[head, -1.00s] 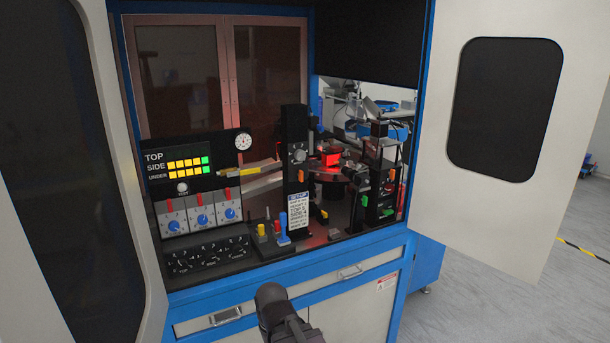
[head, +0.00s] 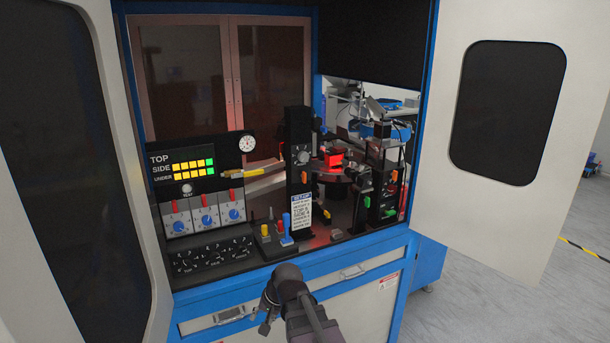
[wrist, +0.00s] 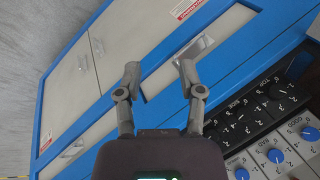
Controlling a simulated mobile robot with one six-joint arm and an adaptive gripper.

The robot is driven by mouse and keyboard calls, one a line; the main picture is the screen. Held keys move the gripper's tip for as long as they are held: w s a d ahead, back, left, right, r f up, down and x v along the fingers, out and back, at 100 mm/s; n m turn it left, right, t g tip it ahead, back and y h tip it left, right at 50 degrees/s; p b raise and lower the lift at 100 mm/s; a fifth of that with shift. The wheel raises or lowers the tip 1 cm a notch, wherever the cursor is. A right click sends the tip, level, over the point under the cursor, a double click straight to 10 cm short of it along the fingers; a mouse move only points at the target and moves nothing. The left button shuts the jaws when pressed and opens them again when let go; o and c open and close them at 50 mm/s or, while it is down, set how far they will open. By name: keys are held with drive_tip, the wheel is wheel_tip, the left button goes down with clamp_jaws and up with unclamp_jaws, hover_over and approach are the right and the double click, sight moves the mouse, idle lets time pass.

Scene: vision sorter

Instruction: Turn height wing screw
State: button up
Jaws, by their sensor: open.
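A black upright column (head: 297,130) stands in the cabinet and carries a round grey knob (head: 303,155) and a small orange wing-shaped piece (head: 305,177). A second black stand to its right carries an orange piece (head: 394,176) and green wing-shaped pieces (head: 366,201). I cannot tell which of these is the height wing screw. My gripper (head: 264,322) is in front of the cabinet, low and well short of both columns. The wrist view shows my gripper (wrist: 160,72) open and empty, over the blue cabinet front. No wing screw shows in that view.
A control panel with blue dials (head: 207,222) stands left of the column. Blue, yellow and red handles (head: 286,240) stand near it. The cabinet's open doors flank the opening, with the right door (head: 500,130) swung wide. A blue ledge (head: 230,290) runs along the front.

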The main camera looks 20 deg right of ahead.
drive_tip(key=w+d+r+m+t+y+p, duration=0.2)
drive_tip(key=w+d+r+m+t, duration=0.25)
drive_tip(key=w+r+m, duration=0.35)
drive_tip(key=m+t+h+p, duration=0.5)
drive_tip(key=m+t, duration=0.5)
drive_tip(key=m, duration=1.2)
approach(305, 177)
drive_tip(key=s, duration=0.4)
drive_tip(key=shift+w+d+f, duration=0.15)
drive_tip(key=shift+w+f, duration=0.05)
drive_tip(key=shift+w, duration=0.05)
drive_tip(key=shift+w, duration=0.15)
drive_tip(key=w, duration=1.3)
drive_tip(key=shift+w+a, duration=0.25)
drive_tip(key=shift+a, duration=0.05)
